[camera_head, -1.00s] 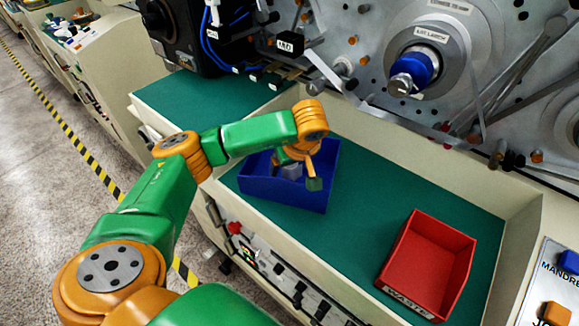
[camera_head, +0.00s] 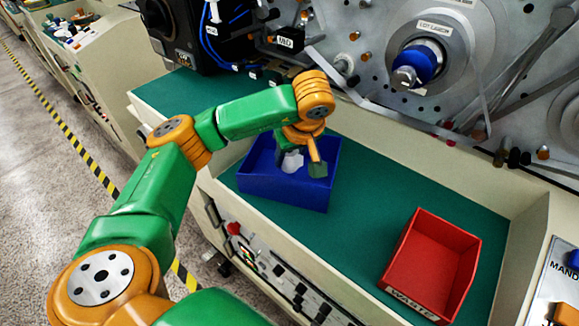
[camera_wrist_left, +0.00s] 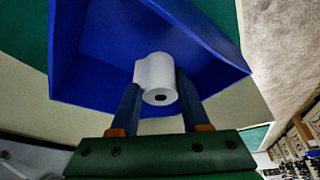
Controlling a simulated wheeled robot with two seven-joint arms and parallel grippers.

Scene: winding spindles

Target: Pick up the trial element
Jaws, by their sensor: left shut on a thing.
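The trial element is a white cylinder (camera_head: 292,161) with a dark hole in its end. It also shows in the left wrist view (camera_wrist_left: 155,72), between the two dark fingers. My left gripper (camera_head: 301,165) is shut on it, at the blue box (camera_head: 287,190). The element is above the box floor, and in the head view the gripper partly hides it. The box's blue walls fill much of the wrist view. My right gripper is not in view.
A red box (camera_head: 428,260) labelled WASTE stands to the right on the green bench surface (camera_head: 375,205). Green surface lies free between the two boxes. The machine panel with a spindle (camera_head: 418,66) rises behind. A pale rim (camera_head: 530,215) borders the bench.

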